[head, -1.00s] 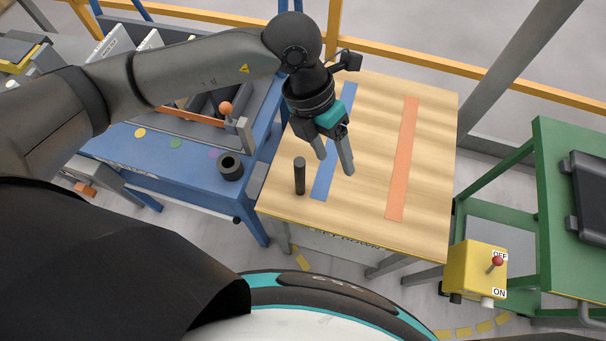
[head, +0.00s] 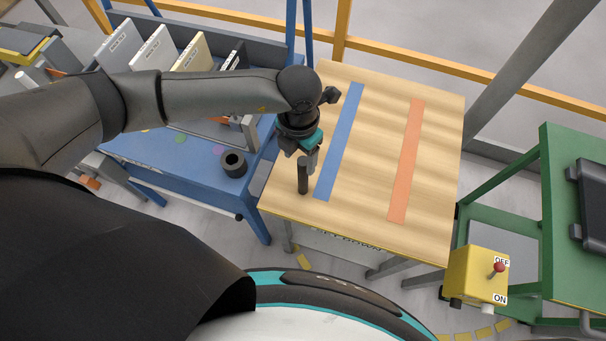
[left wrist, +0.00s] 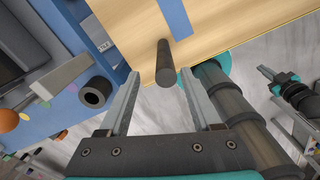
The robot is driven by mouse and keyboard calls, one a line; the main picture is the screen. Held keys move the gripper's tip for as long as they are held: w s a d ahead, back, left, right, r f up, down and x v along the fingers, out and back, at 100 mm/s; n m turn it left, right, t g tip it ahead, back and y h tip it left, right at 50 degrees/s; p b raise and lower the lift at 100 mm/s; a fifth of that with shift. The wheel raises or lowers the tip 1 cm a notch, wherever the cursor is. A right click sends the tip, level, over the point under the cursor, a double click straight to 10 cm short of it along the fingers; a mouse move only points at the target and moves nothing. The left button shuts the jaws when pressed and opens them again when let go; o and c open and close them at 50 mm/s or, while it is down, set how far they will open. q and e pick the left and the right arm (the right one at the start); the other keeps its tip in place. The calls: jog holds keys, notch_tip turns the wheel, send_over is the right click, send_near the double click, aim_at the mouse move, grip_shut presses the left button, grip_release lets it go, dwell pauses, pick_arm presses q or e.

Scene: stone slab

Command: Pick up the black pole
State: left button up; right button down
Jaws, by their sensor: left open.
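The black pole (head: 303,175) stands upright on the wooden table (head: 370,150), near its left front edge and beside the blue strip. My left gripper (head: 308,160) is just above and behind the pole in the head view, partly overlapping its top. In the left wrist view the pole (left wrist: 165,62) shows ahead of the two open fingers (left wrist: 160,105), roughly centred in the gap. Nothing is held between the fingers. My right gripper is not seen in the head view; a dark and teal arm part shows at the right of the left wrist view.
A blue strip (head: 340,140) and an orange strip (head: 407,160) lie on the table. A blue bench (head: 190,165) with a black hollow cylinder (head: 233,164) adjoins on the left. A yellow switch box (head: 475,274) is at the front right. The table's right part is clear.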

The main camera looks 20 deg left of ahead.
aim_at(303, 169)
pick_arm(q)
jog(key=f, duration=0.5)
jog(key=shift+d, duration=0.4)
grip_shut()
dwell(0.4)
